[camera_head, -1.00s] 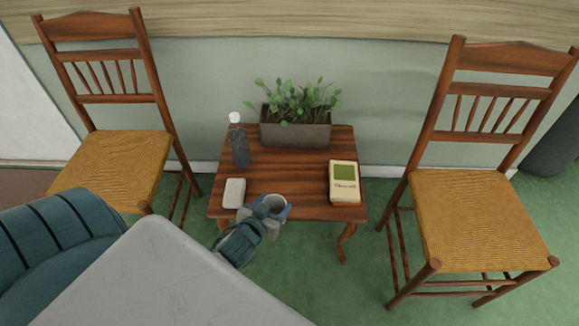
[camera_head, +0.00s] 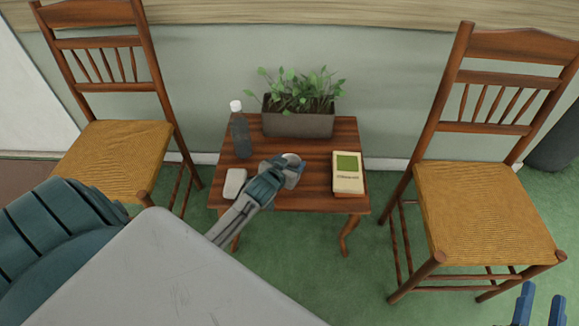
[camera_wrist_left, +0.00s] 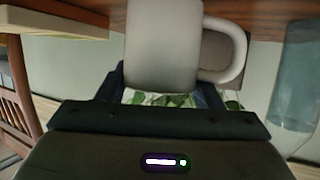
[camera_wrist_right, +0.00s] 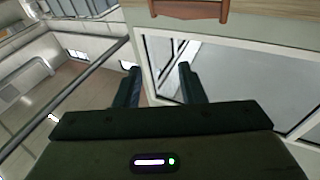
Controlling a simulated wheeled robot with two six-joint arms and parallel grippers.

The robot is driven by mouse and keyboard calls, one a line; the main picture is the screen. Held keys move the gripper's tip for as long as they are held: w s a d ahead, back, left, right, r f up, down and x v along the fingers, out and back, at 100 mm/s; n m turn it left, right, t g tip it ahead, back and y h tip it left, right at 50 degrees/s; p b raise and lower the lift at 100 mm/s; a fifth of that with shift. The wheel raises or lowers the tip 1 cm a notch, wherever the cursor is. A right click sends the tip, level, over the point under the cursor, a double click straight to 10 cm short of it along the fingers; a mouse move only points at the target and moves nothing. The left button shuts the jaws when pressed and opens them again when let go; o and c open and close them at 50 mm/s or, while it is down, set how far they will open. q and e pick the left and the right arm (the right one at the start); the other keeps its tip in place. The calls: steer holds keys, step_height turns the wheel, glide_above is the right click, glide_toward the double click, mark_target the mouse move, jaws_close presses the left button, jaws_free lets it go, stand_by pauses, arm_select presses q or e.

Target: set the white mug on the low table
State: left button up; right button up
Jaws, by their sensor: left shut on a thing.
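The white mug (camera_head: 293,159) is in my left gripper (camera_head: 285,170), over the middle of the low table (camera_head: 312,200). In the left wrist view the mug (camera_wrist_left: 162,45) sits between the two fingers, its handle pointing right in that picture. Most of the mug is hidden by the gripper in the head view. I cannot tell whether its base touches the tabletop. My right gripper (camera_head: 541,308) is at the lower right corner of the head view, away from the table. Its fingers are apart and empty in the right wrist view (camera_wrist_right: 160,82).
On the table stand a planter (camera_head: 298,124) at the back, a dark bottle (camera_head: 240,138) at the back left, a small white box (camera_head: 235,183) at the front left and a cream-and-green boxy object (camera_head: 348,178) at the right. Chairs (camera_head: 112,160) (camera_head: 485,210) flank the table.

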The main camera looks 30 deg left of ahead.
arm_select(q)
steer(key=shift+f, duration=0.55)
arm_select(e)
steer(key=shift+r+t, duration=0.7)
steer(key=shift+r, duration=0.4)
arm_select(q)
steer(key=shift+f, duration=0.1)
steer(key=o, duration=1.1)
arm_select(e)
steer(key=shift+r, duration=0.1)
arm_select(q)
steer(key=shift+s, duration=0.25)
steer(key=p+v, duration=0.2)
steer(key=v, duration=0.9)
steer(key=s+d+r+h, duration=0.1)
steer(key=s+d+r, duration=0.2)
steer(key=s+d+r+m+t+h, duration=0.1)
steer(key=s+d+r, duration=0.3)
steer(key=s+d+r+h, duration=0.1)
steer(key=s+d+r, duration=0.3)
steer(key=shift+d+r+m+h, duration=0.15)
steer(key=shift+r+m+h, duration=0.1)
steer(key=shift+m+h, duration=0.05)
arm_select(e)
steer(key=s+f+g, duration=0.3)
steer(key=f+g, duration=0.4)
steer(key=f, duration=0.4)
steer(key=shift+a+f, duration=0.15)
steer(key=shift+a, duration=0.25)
